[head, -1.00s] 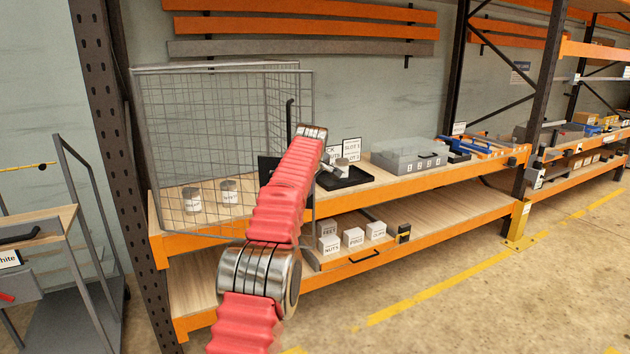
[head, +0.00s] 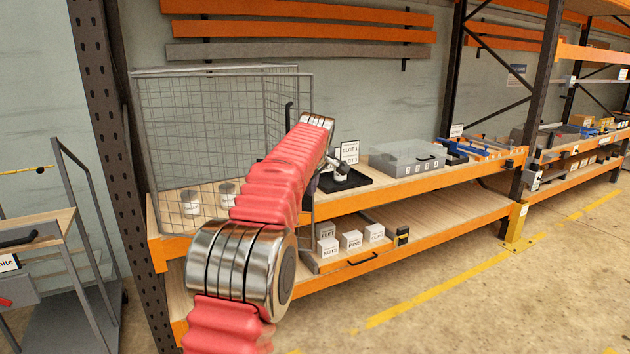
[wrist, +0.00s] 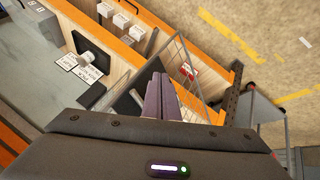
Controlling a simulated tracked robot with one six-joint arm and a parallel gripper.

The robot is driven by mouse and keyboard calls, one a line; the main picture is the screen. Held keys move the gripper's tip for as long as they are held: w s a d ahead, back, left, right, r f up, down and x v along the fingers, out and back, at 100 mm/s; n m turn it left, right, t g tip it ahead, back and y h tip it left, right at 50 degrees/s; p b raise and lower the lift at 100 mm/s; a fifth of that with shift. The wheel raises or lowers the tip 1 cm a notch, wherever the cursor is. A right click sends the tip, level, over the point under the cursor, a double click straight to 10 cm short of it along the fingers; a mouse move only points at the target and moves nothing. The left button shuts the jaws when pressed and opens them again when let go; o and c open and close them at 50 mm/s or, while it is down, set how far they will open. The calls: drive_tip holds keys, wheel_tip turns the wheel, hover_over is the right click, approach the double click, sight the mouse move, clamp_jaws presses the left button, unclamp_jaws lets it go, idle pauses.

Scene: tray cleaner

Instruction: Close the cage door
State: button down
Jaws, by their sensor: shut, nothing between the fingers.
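The wire mesh cage (head: 180,120) stands on the left end of the upper shelf. A dark upright handle (head: 289,118) shows near its right side. My arm crosses in front of the cage's right part, so how far the door stands open cannot be told from the head view. My gripper is hidden behind the arm there. In the wrist view my gripper's purple fingers (wrist: 160,98) are together and empty, close beside a framed mesh panel (wrist: 196,92). I cannot tell whether they touch it.
Labelled canisters (head: 191,202) show through the mesh. A black tray (head: 345,181) with a small metal part and label cards lies right of the cage, then a grey case (head: 405,160). White boxes (head: 351,241) stand on the lower shelf. A dark rack post (head: 100,120) rises at left.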

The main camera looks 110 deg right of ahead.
drive_tip(key=shift+s+v, duration=0.25)
drive_tip(key=shift+v, duration=0.75)
drive_tip(key=shift+s+v, duration=0.2)
drive_tip(key=shift+v, duration=0.8)
